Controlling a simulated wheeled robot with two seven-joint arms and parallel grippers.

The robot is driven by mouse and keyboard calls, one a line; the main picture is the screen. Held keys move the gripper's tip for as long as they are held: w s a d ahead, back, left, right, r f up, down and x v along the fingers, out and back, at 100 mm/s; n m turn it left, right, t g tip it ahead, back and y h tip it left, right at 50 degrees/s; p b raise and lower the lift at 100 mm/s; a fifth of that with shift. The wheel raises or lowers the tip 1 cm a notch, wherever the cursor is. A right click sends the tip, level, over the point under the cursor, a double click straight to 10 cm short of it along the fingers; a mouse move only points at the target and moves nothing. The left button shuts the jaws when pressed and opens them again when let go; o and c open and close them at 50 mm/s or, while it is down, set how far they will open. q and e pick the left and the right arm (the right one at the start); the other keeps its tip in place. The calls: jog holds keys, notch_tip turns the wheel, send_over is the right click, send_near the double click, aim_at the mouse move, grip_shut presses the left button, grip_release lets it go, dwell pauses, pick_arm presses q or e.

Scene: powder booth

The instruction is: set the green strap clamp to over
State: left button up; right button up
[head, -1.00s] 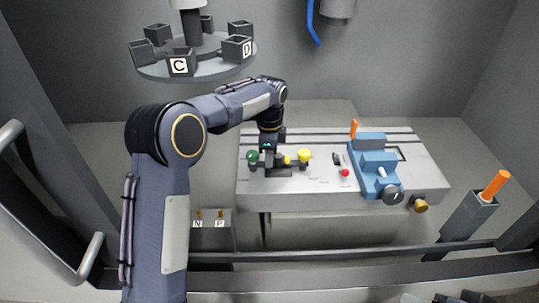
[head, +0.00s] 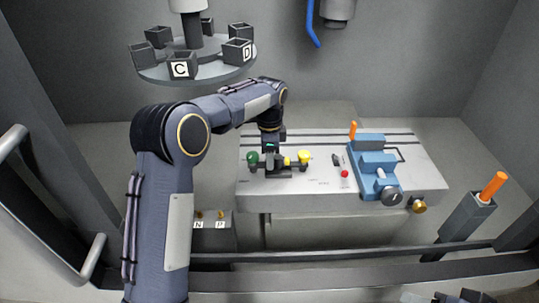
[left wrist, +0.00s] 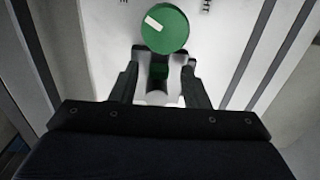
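The green strap clamp's round knob (head: 252,158) is at the left end of a dark fixture on the grey table. In the left wrist view the green knob (left wrist: 165,29) shows a white mark and lies just beyond the fingertips. My left gripper (head: 269,158) points down at the fixture, just right of the green knob. In the left wrist view my left gripper (left wrist: 164,62) has its fingers apart, with a narrow green and white part between them; contact is unclear. Dark parts at the bottom right edge, likely my right gripper (head: 460,298), are cut off.
A yellow knob (head: 304,157) stands close to the gripper's right. A red button (head: 345,174) and a blue vise (head: 374,170) with an orange handle are farther right on the table (head: 300,195). A carousel of grey boxes (head: 205,67) hangs at the back left.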

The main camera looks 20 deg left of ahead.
pick_arm(q)
notch_tip(320, 180, up, 8)
jog(key=shift+f, duration=0.1)
dwell(0.4)
dwell(0.4)
